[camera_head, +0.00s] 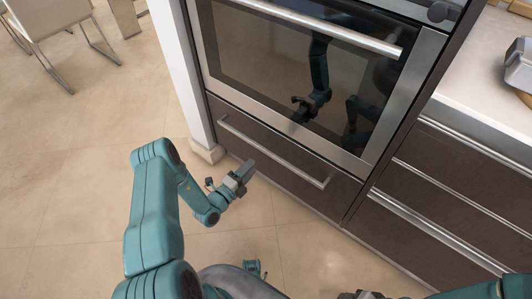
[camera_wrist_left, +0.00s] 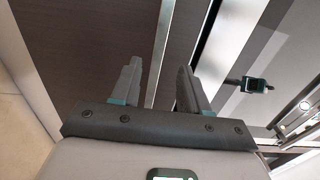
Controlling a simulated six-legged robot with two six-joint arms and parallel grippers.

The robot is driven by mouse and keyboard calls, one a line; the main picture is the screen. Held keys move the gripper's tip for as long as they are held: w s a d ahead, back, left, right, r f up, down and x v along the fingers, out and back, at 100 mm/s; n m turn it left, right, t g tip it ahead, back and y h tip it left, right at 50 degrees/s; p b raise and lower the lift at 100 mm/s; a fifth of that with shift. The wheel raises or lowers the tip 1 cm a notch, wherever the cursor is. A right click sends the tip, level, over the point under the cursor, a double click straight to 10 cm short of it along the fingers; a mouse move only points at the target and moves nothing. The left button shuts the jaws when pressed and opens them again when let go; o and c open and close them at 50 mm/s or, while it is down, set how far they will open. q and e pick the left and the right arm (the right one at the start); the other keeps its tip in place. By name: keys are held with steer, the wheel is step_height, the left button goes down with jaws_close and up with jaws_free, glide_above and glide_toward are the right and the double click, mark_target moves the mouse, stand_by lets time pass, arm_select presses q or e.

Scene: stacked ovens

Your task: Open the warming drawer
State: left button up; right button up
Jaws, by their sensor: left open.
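The warming drawer (camera_head: 300,182) is the dark brown front below the oven, and it is shut. Its long silver bar handle (camera_head: 270,152) runs across the front. My left gripper (camera_head: 243,172) is in front of the handle's left half. In the left wrist view, my left gripper (camera_wrist_left: 158,72) has its two fingers apart and nothing held. The handle (camera_wrist_left: 162,50) shows in the gap between the fingertips; I cannot tell how far beyond them it is. Dark parts at the bottom edge of the head view may be my right gripper, mostly cut off.
The oven (camera_head: 270,50) with a glass door and silver handle (camera_head: 330,31) stands above the drawer, its glass reflecting my arm. More drawers (camera_head: 460,190) and a pale counter (camera_head: 465,75) are at right. A chair (camera_head: 50,18) is far left. The tiled floor (camera_head: 60,190) is clear at left.

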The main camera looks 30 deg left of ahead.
mark_target(265, 153)
arm_select(q)
steer(key=w, duration=0.3)
steer(key=w+b, duration=0.1)
steer(key=w, duration=0.3)
steer(key=w+b, duration=0.1)
steer(key=w, duration=0.2)
steer(key=shift+w+d, duration=0.2)
steer(key=shift+d, duration=0.2)
